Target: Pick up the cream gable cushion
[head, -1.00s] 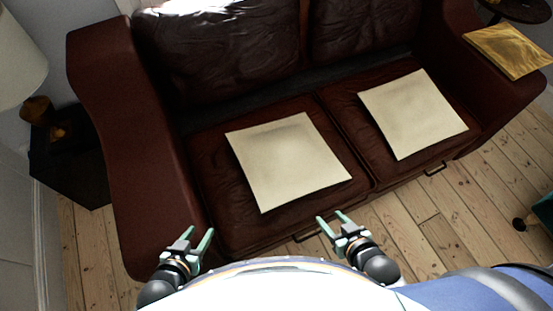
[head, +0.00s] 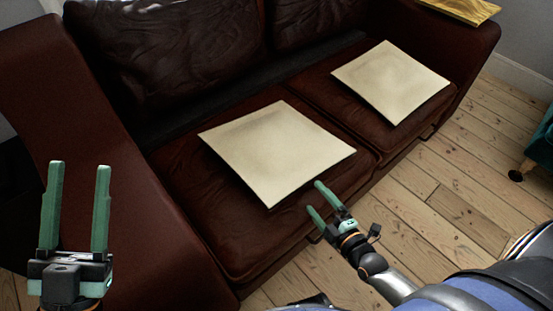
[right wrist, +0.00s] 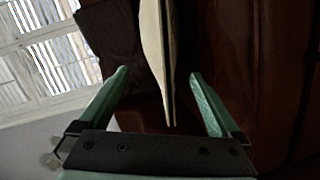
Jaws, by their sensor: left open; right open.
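Two square cream cushions lie flat on the sofa seats in the head view, one on the left seat (head: 275,150) and one on the right seat (head: 391,80). They look alike, and I cannot tell which is the gable one. My right gripper (head: 314,196) is open at the front right edge of the left cushion. In the right wrist view a cream cushion (right wrist: 155,45) shows edge-on between the open fingers; I cannot tell how deep it reaches between them. My left gripper (head: 80,166) is open and empty, raised in front of the left armrest, away from both cushions.
The dark red leather sofa (head: 200,235) has a high left armrest and backrest. Bare floorboards (head: 405,215) are free in front. A green piece of furniture (head: 540,145) stands at the right edge.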

